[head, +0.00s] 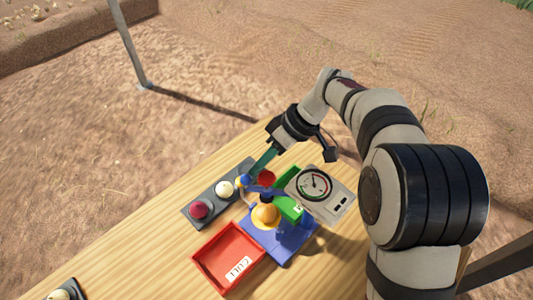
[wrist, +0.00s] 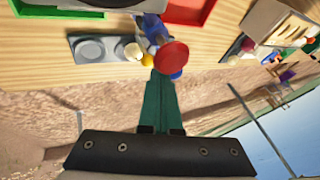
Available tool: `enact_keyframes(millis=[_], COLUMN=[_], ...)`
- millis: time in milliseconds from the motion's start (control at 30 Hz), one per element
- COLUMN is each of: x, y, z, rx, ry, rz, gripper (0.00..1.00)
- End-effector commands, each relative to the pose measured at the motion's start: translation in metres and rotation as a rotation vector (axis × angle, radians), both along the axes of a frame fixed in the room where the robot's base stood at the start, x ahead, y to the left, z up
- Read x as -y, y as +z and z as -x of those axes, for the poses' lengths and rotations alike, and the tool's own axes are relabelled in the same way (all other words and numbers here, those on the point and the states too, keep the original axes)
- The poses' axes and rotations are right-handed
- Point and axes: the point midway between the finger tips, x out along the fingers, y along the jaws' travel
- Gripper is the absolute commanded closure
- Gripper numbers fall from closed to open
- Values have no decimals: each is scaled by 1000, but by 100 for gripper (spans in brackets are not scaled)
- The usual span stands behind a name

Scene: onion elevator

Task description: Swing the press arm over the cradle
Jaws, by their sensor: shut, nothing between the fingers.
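The press arm (head: 268,190) is a blue bar beside a red disc-shaped knob (head: 266,178). In the head view it lies near a yellow onion (head: 265,214) on the blue cradle base (head: 258,240); I cannot tell whether it is right above the onion. My gripper (head: 262,165) is shut and empty, its green fingers pointing down close to the knob and a blue ball-like part (head: 245,181). In the wrist view the red knob (wrist: 171,57) and blue parts (wrist: 152,30) are right at the fingertips (wrist: 160,76). Contact is unclear.
A dark tray (head: 212,199) holds a red onion (head: 199,210) and a white onion (head: 224,188). A red bin (head: 203,264) stands in front, a green bin (head: 288,207) and a dial scale (head: 333,205) to the right.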

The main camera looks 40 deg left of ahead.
Motion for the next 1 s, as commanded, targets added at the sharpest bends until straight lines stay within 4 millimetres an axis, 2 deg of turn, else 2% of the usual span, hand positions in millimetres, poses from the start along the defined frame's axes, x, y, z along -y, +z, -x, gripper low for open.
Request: enact_keyframes(millis=[400,1000], x=[11,13], y=[0,-1], z=[20,23], rx=[-1,-3], ry=[175,200], rz=[0,3], gripper=[100,100])
